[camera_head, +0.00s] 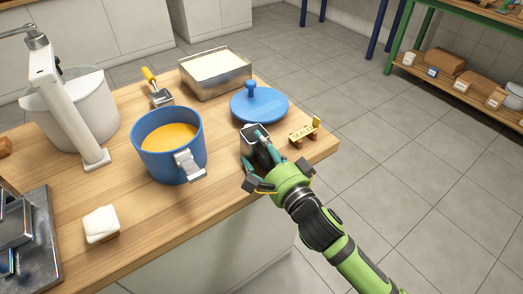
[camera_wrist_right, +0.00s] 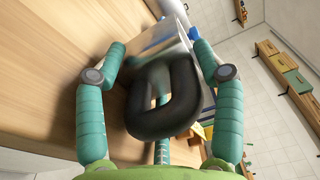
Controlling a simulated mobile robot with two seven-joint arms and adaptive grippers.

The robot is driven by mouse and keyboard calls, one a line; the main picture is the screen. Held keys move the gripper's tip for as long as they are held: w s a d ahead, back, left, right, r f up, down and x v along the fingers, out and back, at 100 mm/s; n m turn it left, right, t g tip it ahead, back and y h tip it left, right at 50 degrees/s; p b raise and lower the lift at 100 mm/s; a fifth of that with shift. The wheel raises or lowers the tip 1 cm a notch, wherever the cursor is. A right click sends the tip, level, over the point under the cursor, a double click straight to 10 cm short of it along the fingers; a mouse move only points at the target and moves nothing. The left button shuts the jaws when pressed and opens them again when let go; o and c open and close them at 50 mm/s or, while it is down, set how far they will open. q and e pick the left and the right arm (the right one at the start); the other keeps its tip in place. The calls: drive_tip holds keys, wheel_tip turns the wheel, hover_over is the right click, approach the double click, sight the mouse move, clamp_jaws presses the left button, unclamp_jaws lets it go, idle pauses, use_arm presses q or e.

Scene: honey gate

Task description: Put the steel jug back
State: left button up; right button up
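The steel jug (camera_head: 252,134) is near the right front edge of the wooden worktop, partly hidden behind my right gripper. In the right wrist view, its black handle (camera_wrist_right: 140,112) faces me, with the grey metal body (camera_wrist_right: 158,48) beyond. My right gripper (camera_head: 256,148) is at the jug, and its teal fingers are spread wide on both sides of the handle. Gaps show between the fingers and the handle; whether the fingertips touch the body I cannot tell. My left gripper is not in view.
A blue pot (camera_head: 143,155) of yellow-orange liquid stands left of the jug. A steel tray (camera_head: 238,84), white bucket (camera_head: 88,118) and white block (camera_head: 101,224) are also there.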

drive_tip(key=shift+f+b, duration=0.1)
drive_tip(key=shift+b, duration=0.2)
drive_tip(key=shift+s+d+f, duration=0.1)
drive_tip(key=shift+s, duration=0.1)
drive_tip(key=v, duration=0.5)
drive_tip(key=shift+w+d, duration=0.1)
drive_tip(key=shift+d, duration=0.1)
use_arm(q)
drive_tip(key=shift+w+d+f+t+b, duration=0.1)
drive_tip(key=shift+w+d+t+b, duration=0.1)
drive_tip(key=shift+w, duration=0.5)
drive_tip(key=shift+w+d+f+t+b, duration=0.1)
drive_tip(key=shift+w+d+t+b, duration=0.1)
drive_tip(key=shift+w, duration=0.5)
use_arm(e)
drive_tip(key=v, duration=0.6)
drive_tip(key=shift+s+d+r, duration=0.25)
drive_tip(key=shift+r, duration=0.05)
